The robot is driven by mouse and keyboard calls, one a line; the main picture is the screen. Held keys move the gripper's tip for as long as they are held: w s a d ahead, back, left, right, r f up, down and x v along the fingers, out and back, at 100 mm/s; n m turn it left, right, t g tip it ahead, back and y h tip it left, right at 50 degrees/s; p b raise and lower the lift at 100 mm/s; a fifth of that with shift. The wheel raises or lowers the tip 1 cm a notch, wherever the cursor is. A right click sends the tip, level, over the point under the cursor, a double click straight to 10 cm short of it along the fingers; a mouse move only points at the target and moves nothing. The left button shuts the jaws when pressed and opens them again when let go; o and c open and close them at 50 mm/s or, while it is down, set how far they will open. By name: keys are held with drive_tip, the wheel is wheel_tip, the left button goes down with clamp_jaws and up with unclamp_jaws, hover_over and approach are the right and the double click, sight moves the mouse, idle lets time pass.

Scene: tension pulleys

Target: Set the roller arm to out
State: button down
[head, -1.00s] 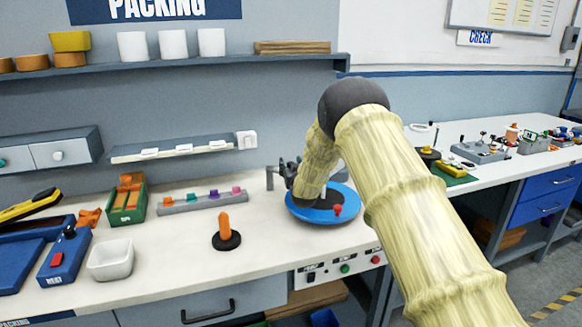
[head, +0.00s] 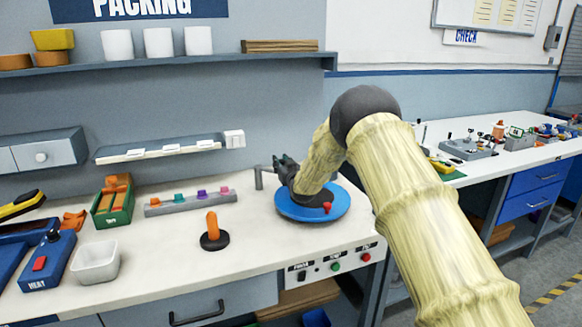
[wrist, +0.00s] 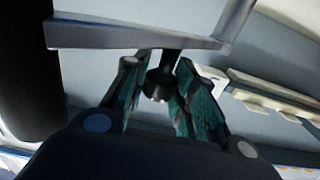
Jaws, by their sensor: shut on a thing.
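My gripper (head: 282,168) is at the back left edge of the blue turntable (head: 335,208), beside a grey post (head: 259,178). In the wrist view its teal-padded fingers (wrist: 158,92) are closed around a dark cylindrical knob (wrist: 160,84). The knob joins a grey bar (wrist: 130,36) that crosses the top of that view; this looks like the roller arm. In the head view my wrist and forearm hide most of the bar and part of the turntable. How far out the bar stands cannot be told.
A red knob (head: 327,208) sits on the turntable's front. An orange peg on a black base (head: 213,235) stands to the left. A rack of coloured pegs (head: 190,200) lies behind it. A button panel (head: 335,265) is on the bench front. Bare bench lies between the peg and turntable.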

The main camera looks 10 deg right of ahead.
drive_tip(key=c, duration=1.1)
unclamp_jaws()
drive_tip(key=shift+c, duration=0.2)
drive_tip(key=s, duration=0.4)
drive_tip(key=s+d, duration=0.1)
drive_tip(key=s, duration=0.7)
drive_tip(key=shift+d, duration=0.2)
drive_tip(key=shift+c, duration=0.5)
